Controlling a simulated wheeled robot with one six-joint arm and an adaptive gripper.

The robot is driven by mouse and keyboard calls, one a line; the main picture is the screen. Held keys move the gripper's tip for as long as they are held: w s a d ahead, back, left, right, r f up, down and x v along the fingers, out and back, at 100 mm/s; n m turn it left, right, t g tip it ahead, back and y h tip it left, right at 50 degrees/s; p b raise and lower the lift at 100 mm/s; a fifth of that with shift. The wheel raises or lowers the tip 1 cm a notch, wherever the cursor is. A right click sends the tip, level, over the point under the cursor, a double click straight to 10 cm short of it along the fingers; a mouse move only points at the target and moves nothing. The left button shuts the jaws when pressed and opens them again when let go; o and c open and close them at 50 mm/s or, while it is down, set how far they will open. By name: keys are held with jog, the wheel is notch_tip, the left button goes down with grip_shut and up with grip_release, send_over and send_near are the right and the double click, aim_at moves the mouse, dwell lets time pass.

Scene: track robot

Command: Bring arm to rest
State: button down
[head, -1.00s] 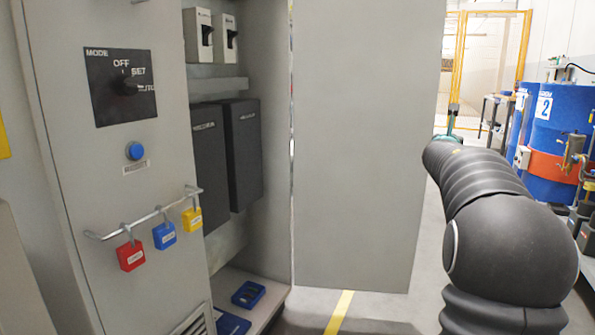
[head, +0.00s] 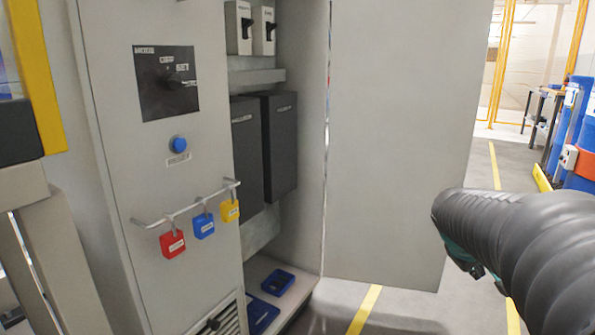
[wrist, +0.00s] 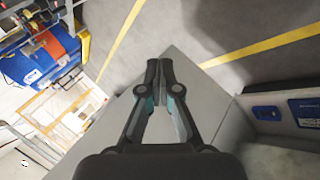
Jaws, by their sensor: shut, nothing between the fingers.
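My arm (head: 530,245) reaches in from the right edge of the head view, in front of the open cabinet door's lower right. Its far end points away and down, and the fingers cannot be made out there. In the wrist view my gripper (wrist: 158,68) is shut and empty, its fingertips together. Behind the fingers lie the grey cabinet door (wrist: 185,75) and the floor. The same door shows in the head view (head: 400,130). Nothing is seen touching the fingers.
Blue drums (head: 580,130) stand right. Floor with yellow lines (head: 365,308) is free below the door.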

jog(key=s+a+m+t+y+p, duration=0.1)
jog(key=s+a+y+p, duration=0.1)
jog(key=s+a, duration=0.6)
jog(key=s+a+r+m+y+p, duration=0.1)
jog(key=s+a+y, duration=0.3)
jog(key=s+a, duration=0.5)
jog(key=a+p, duration=0.1)
jog(key=a, duration=0.6)
jog(key=shift+s+r+t+y, duration=0.15)
jog(key=shift+r+t+y, duration=0.15)
jog(key=shift+t+y, duration=0.1)
jog(key=shift+d, duration=0.1)
